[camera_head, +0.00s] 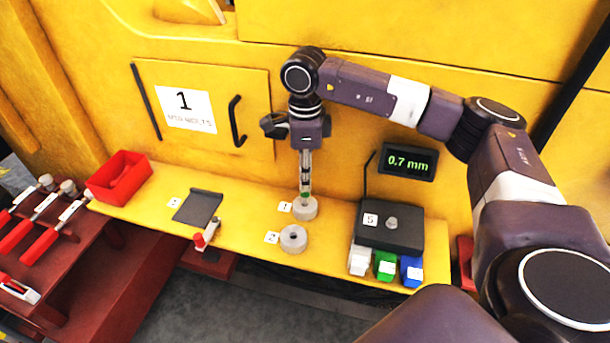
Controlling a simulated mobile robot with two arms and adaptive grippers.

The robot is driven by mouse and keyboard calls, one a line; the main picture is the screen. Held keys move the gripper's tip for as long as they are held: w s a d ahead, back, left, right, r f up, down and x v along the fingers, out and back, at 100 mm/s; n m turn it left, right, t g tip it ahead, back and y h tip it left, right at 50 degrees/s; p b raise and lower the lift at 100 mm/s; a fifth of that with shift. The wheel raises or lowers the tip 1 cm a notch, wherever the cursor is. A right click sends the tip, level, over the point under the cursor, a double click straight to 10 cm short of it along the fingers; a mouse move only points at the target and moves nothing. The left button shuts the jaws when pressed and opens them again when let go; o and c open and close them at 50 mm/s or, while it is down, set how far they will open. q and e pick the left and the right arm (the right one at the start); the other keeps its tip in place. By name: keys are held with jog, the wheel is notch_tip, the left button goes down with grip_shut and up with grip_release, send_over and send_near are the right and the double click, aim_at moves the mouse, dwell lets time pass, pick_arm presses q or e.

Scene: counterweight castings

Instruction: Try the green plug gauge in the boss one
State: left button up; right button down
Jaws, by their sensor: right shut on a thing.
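The green plug gauge (304,194) shows as a thin upright piece with a green band below my right gripper (305,172). My right gripper points down and is shut on it. Boss one (304,210), a pale grey round piece beside label 1, stands directly below on the yellow ledge. The gauge's lower end meets the top of boss one in the picture. I cannot tell whether it is inside the bore or just above it. Boss two (293,239), a grey ring with an open hole beside label 2, stands nearer. My left gripper is not in view.
A black box (390,230) marked 5 stands right, with white, green and blue blocks at its front. A display (408,162) reads 0.7 mm. A dark pad (198,207), a red-handled tool (206,234) and a red bin (119,178) are left.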

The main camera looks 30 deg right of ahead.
jog(key=shift+f+b, duration=1.15)
jog(key=shift+f, duration=0.4)
dwell(1.0)
dwell(0.7)
jog(key=c, duration=1.7)
grip_release()
jog(key=shift+o, duration=0.2)
notch_tip(320, 180, up, 12)
jog(key=shift+f, duration=0.15)
jog(key=shift+r+p, duration=0.45)
jog(key=shift+r, duration=0.25)
notch_tip(320, 180, up, 11)
jog(key=p, duration=0.9)
